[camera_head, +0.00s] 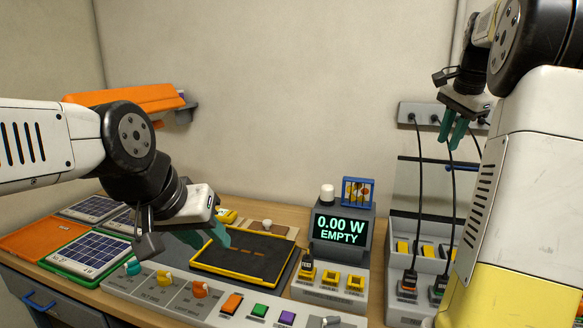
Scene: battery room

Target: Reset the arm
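My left gripper (212,240), with teal fingers, hangs over the left part of the black tray with a yellow rim (200,268). Its fingers overlap in this view, and I cannot tell whether there is a gap between them. My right gripper (453,138), also with teal fingers, is raised high at the right and points down in front of the wall socket strip (405,112). Its fingers look close together, and I see nothing held between them. Part of the right side of the bench is hidden behind my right arm.
A display (340,231) reads "0.00 W EMPTY". Solar panels (90,252) lie at the left near an orange panel (40,238). A console with knobs and coloured buttons (140,290) runs along the front. Black cables (419,190) hang from the sockets to a charger unit (420,238).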

